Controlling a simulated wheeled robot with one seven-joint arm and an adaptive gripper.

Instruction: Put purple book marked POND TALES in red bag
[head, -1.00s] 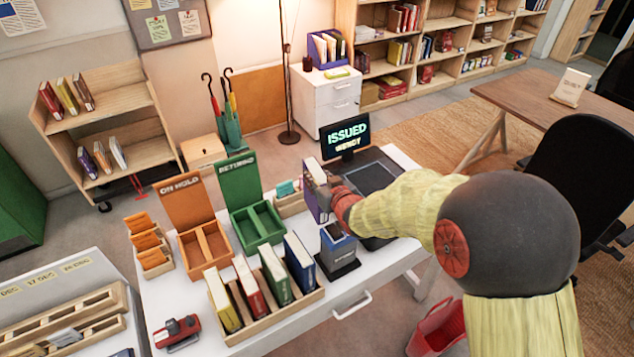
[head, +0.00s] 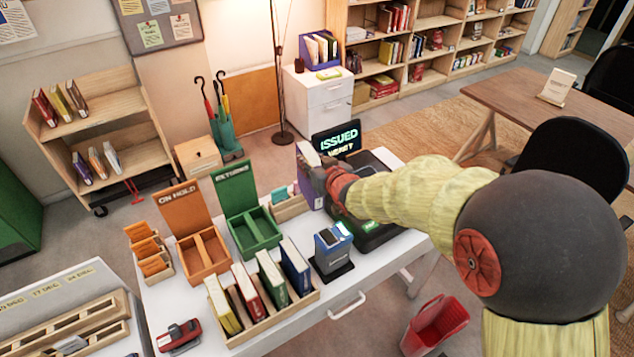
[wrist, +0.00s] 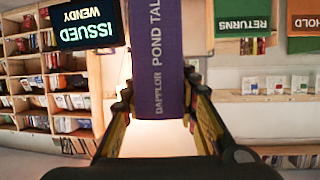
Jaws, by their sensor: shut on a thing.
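The purple book (wrist: 157,70) fills the middle of the wrist view, its spine reading POND TAL before the frame edge cuts it off. My gripper (wrist: 158,105) is shut on it, a finger on each side. In the head view the purple book (head: 309,180) is upright beside the screen, partly hidden by my gripper (head: 328,182). I cannot tell in the head view how far it is above the desk. The red bag (head: 437,325) is on the floor in front of the desk, below my arm, with its open top showing.
The screen (head: 337,139) reads ISSUED. An orange ON HOLD box (head: 181,209) and a green RETURNS box (head: 235,188) stand left of the book. A wooden rack of several books (head: 317,292) and a blue device (head: 333,248) stand nearer the desk's front edge.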

